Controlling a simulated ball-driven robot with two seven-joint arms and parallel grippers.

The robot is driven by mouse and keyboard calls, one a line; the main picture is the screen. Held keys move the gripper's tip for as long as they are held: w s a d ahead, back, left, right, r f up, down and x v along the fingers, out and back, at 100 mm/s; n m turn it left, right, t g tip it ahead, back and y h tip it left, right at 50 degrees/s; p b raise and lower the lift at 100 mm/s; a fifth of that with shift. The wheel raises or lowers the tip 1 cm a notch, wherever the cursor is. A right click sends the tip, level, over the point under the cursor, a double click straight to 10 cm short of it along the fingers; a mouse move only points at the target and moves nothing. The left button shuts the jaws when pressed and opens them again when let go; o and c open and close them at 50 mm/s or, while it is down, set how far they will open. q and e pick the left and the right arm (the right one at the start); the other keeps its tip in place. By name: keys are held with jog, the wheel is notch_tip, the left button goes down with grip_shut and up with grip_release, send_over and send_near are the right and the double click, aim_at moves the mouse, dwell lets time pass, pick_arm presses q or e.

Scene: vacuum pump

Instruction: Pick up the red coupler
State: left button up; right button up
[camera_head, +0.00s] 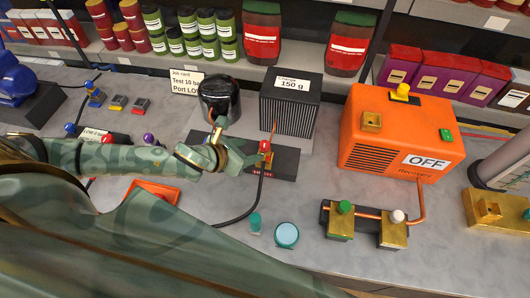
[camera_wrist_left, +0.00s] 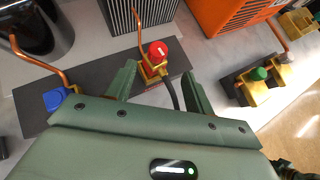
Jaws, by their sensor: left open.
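The red coupler (camera_head: 265,146) shows as a red cap on a brass fitting at the end of a copper pipe, on a dark base plate (camera_head: 286,162). It also shows in the left wrist view (camera_wrist_left: 158,49), with a black hose running down from it. My left gripper (camera_head: 236,158) is open and just left of the coupler in the head view. In the left wrist view its green fingers (camera_wrist_left: 160,82) are spread, with the hose between them and the red cap beyond their tips. A blue coupler (camera_wrist_left: 55,99) sits on the same plate. My right gripper is out of view.
A black canister (camera_head: 220,98) and a finned grey block (camera_head: 291,103) stand behind the plate. An orange recovery machine (camera_head: 400,133) and a brass valve manifold (camera_head: 362,226) are to the right. A teal disc (camera_head: 287,235) and a small teal cylinder (camera_head: 255,223) lie in front.

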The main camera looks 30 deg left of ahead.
aim_at(268, 145)
pick_arm(q)
jog(key=b+x, duration=0.1)
jog(key=x, duration=1)
jog(key=shift+a, duration=0.15)
grip_shut()
